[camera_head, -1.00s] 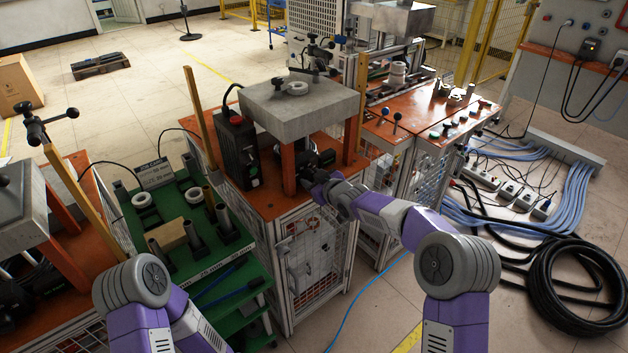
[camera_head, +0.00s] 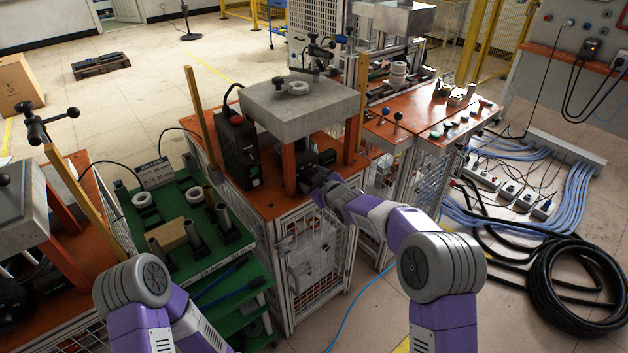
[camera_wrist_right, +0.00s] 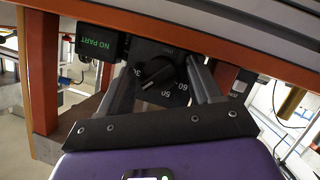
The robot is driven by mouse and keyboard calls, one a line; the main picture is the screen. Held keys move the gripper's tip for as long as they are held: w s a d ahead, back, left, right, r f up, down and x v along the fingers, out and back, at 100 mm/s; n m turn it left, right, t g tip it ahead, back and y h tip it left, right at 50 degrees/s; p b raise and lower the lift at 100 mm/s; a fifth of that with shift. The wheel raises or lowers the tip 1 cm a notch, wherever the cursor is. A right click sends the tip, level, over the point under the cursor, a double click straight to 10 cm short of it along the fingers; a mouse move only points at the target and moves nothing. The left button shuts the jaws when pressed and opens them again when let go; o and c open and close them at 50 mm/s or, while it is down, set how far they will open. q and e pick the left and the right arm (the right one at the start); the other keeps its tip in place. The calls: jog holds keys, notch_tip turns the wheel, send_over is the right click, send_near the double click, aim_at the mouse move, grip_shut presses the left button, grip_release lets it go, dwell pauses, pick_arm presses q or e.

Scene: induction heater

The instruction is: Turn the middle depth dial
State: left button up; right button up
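The middle depth dial (camera_wrist_right: 157,73) is a black knob on a black square plate with white numbers, 30, 50 and 60 among them. It shows in the right wrist view, under the middle station's grey block (camera_head: 300,104). My right gripper (camera_wrist_right: 162,78) is open, with one grey finger on each side of the dial plate. I cannot tell whether the fingers touch the knob. In the head view my right gripper (camera_head: 312,168) reaches in under the block, and the dial is hidden behind it. My left gripper is out of view; only my left arm shows.
A black box with a green "NO PART" display (camera_wrist_right: 97,44) hangs left of the dial. Orange posts (camera_head: 288,168) carry the block close to my right gripper. A green cart (camera_head: 208,258) with tubes and rings stands to the left.

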jog(key=shift+s, duration=0.1)
jog(key=p+v, duration=0.1)
jog(key=v, duration=0.6)
jog(key=shift+s, duration=0.15)
jog(key=shift+d+r, duration=0.1)
